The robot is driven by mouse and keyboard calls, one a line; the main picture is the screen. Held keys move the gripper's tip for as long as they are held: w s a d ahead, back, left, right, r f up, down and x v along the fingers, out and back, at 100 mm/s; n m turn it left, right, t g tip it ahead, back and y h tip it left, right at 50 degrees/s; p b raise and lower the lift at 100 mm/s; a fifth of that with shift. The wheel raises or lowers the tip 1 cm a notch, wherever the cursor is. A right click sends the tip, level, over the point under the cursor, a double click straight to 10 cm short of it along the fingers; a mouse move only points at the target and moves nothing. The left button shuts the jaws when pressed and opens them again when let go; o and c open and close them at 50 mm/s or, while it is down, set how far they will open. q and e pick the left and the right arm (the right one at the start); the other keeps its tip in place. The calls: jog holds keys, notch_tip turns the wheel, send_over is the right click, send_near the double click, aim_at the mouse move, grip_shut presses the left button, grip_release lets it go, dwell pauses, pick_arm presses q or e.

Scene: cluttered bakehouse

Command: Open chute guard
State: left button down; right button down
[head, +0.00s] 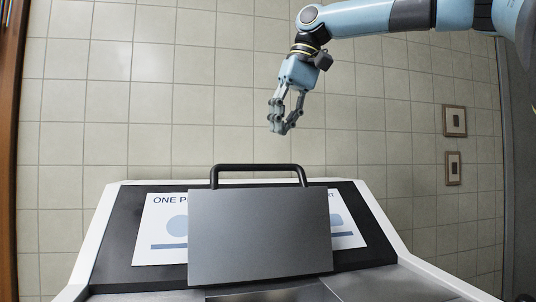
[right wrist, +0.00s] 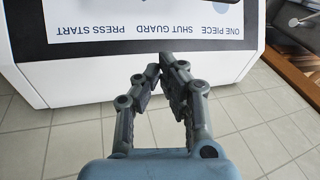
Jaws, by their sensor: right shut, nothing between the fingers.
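The chute guard (head: 260,238) is a flat grey panel on the front of a white and black machine. A black bar handle (head: 258,168) stands along its top edge. The panel covers the middle of a printed sign. My right gripper (head: 279,130) hangs in the air above the handle and slightly right of its middle, apart from it. It is shut and empty. In the right wrist view my right gripper (right wrist: 166,62) shows its fingertips together in front of the machine's edge and the floor. My left gripper is not in view.
The white machine housing (head: 388,225) surrounds the guard. The sign (head: 155,225) shows on both sides of the panel. A tiled wall (head: 150,90) stands behind, with two small wall plates (head: 454,120) at the right. Tiled floor (right wrist: 60,140) shows in the right wrist view.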

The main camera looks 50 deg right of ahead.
jog(key=a+r+m+h, duration=0.2)
jog(key=a+r+h, duration=0.1)
jog(key=a, duration=0.2)
jog(key=shift+h, duration=0.6)
jog(key=x, duration=1)
jog(key=shift+w+f, duration=0.15)
jog(key=shift+f, duration=0.05)
jog(key=s+a, duration=0.2)
jog(key=s, duration=0.1)
jog(key=shift+a+r+p, duration=0.1)
jog(key=shift+a+p, duration=0.1)
jog(key=shift+p, duration=0.15)
